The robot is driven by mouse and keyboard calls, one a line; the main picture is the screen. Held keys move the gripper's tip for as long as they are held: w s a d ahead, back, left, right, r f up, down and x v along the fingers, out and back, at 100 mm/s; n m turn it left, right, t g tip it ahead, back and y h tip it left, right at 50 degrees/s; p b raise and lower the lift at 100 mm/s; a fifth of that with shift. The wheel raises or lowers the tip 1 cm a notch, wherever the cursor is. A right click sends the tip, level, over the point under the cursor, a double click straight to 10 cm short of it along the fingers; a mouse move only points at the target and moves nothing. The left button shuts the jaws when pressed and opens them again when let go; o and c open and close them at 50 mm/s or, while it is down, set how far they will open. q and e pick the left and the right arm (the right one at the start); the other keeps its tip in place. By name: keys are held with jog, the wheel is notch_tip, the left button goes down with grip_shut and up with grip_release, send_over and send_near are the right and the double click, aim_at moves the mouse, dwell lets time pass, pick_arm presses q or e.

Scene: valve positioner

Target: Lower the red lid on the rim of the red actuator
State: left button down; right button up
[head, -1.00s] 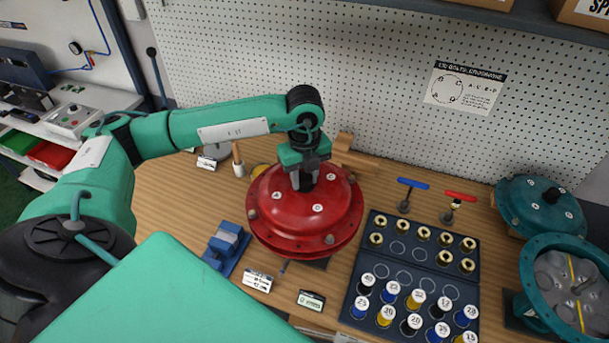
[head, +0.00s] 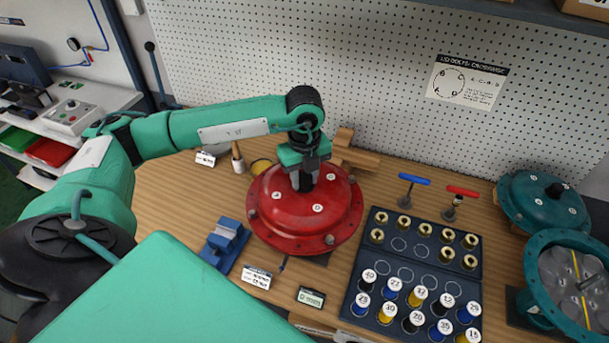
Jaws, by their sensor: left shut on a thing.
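The red lid (head: 290,212) is a round dome with white-marked spots and a dark knob on top. My left gripper (head: 306,178) is above the lid and shut on its knob. The red actuator (head: 310,247) is under the lid, and only a little of its red edge shows at the front. The lid covers the rim, so I cannot tell whether they touch. My right gripper is not in view.
A dark tray (head: 376,276) with brass pieces and numbered coloured caps lies to the right. A blue block (head: 226,240) stands to the left. Blue-handled (head: 414,179) and red-handled (head: 462,191) tools stand behind the tray. A teal lid (head: 545,215) and open teal housing (head: 535,275) are at far right.

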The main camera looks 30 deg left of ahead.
pick_arm(q)
jog(key=shift+f, duration=0.1)
dwell(0.3)
jog(key=c, duration=0.9)
grip_release()
jog(key=shift+f, duration=0.1)
jog(key=shift+r+b, duration=2.1)
jog(key=shift+r, duration=4.9)
